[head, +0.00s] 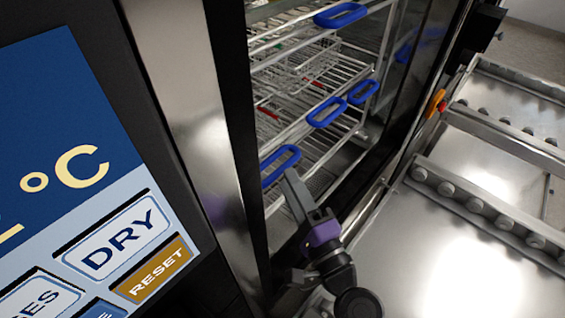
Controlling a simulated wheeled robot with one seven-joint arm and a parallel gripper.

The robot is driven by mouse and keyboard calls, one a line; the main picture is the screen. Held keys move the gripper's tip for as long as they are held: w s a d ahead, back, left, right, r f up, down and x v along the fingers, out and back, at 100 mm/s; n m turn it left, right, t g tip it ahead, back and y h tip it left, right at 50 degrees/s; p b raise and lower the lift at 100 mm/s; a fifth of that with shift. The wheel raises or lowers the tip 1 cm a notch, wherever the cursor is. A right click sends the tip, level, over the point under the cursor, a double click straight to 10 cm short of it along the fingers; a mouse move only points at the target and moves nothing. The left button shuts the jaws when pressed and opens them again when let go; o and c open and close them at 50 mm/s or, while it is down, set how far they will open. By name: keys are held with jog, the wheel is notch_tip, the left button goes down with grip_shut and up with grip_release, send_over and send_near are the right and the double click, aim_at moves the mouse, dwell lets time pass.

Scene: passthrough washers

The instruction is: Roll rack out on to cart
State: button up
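The wire rack (325,85) stands inside the open washer chamber, with several tiers and blue handles. One blue handle (281,166) is at the lower left of the rack's front. My gripper (292,182) is at this handle, its tip overlapping the handle's lower edge. Whether its fingers are closed around the handle cannot be seen. The cart (400,250) is at the right, with a shiny metal top and rails of rollers (475,205). It stands close to the chamber opening. The rack is within the chamber, not on the cart.
A washer control panel (100,200) with DRY and RESET buttons fills the left. A steel door frame post (180,100) stands between panel and chamber. Other blue handles (328,111) stick out from the rack.

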aim_at(282, 166)
jog(key=shift+p+x, duration=0.55)
jog(key=shift+x, duration=1.8)
jog(key=shift+a, duration=0.1)
grip_shut()
jog(key=shift+r, duration=0.1)
jog(key=shift+r, duration=0.2)
